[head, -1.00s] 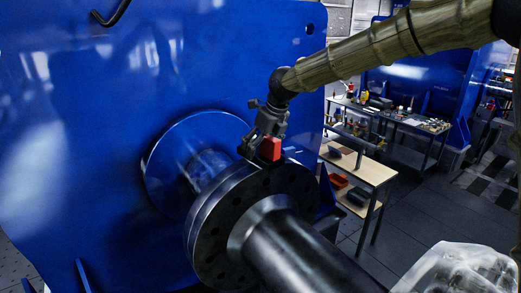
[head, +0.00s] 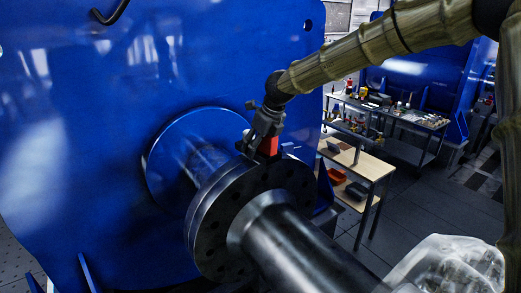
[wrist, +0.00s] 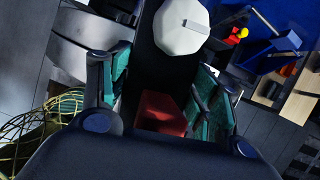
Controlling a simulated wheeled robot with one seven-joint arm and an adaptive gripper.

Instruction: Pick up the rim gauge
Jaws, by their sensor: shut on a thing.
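The rim gauge shows as a small red block (head: 268,146) at my gripper, just above the top edge of the dark bolted flange (head: 213,226) in the head view. In the wrist view the red block (wrist: 160,112) sits between the two green-padded fingers of my gripper (wrist: 160,88), which is shut on it. A pale octagonal disc (wrist: 181,26) lies beyond the fingers; I cannot tell whether it belongs to the gauge. My gripper (head: 259,148) partly hides the block in the head view. I cannot tell whether the gauge touches the flange.
A large blue housing (head: 75,130) fills the left, with a round blue disc (head: 165,165) behind the flange. A thick dark shaft (head: 300,255) runs toward the front right. A wooden-topped bench (head: 365,166) and a tool table (head: 420,120) stand behind; floor between is open.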

